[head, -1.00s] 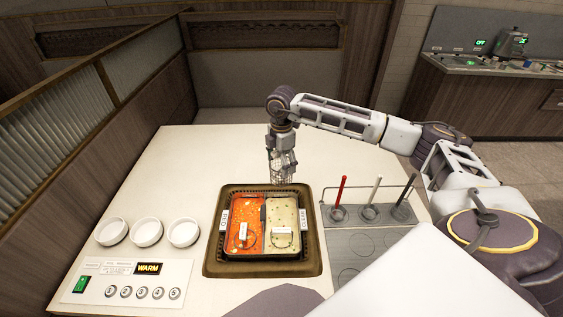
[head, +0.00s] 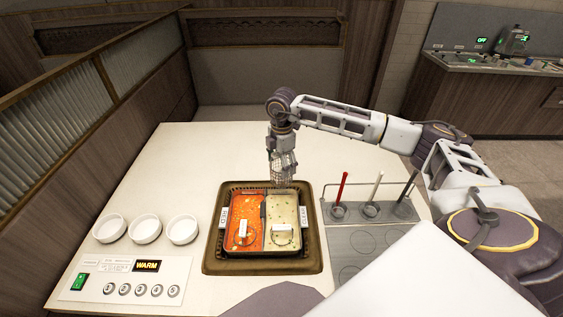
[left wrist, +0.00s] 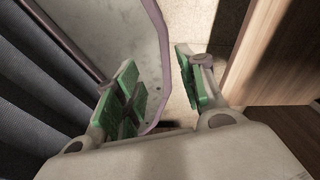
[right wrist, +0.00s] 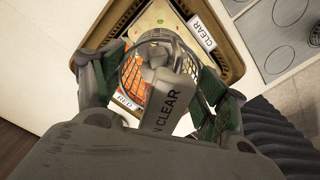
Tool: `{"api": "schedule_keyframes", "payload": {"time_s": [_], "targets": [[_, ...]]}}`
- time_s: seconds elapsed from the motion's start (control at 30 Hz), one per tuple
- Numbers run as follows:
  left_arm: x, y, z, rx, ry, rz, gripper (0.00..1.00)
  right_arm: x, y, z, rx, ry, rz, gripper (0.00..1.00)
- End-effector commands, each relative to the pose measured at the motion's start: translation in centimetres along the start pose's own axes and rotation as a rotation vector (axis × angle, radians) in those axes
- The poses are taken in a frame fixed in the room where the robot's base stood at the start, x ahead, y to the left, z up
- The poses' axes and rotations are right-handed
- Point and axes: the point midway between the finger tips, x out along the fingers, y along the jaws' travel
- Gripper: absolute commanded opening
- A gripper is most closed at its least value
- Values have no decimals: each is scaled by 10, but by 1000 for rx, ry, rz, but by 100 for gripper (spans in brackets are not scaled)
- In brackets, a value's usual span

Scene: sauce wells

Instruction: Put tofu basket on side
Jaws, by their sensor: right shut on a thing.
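My right gripper (head: 282,152) is shut on the handle of a wire mesh basket (head: 283,174). The basket hangs over the far rim of the two-part pot (head: 249,253). In the right wrist view the basket (right wrist: 159,40) shows between the fingers of my gripper (right wrist: 158,88), with a grey handle marked "CLEAR" (right wrist: 165,104). The pot has red broth on the left and pale broth on the right. My left gripper (left wrist: 163,78) is open and empty, out of the head view.
Two white-tagged baskets stand in the pot, one in the red broth (head: 243,230) and one in the pale broth (head: 282,234). A rack with upright red, white and dark handles (head: 371,211) stands right of it. Several white bowls (head: 145,229) stand left. The far counter (head: 215,150) is clear.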

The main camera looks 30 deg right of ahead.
Motion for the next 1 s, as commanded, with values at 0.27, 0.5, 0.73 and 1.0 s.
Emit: {"api": "schedule_keyframes", "payload": {"time_s": [0.27, 0.5, 0.73, 1.0], "targets": [[10, 0, 1, 0, 0, 0, 40, 15, 0, 0, 0, 0, 1, 44], [17, -2, 2, 0, 0, -2, 40, 26, 0, 0, 0, 0, 0, 44], [24, -10, 2, 2, 1, -11, 40, 37, 0, 0, 0, 0, 1, 44], [32, -24, 2, 4, 2, -25, 40, 50, 0, 0, 0, 1, 1, 44]]}}
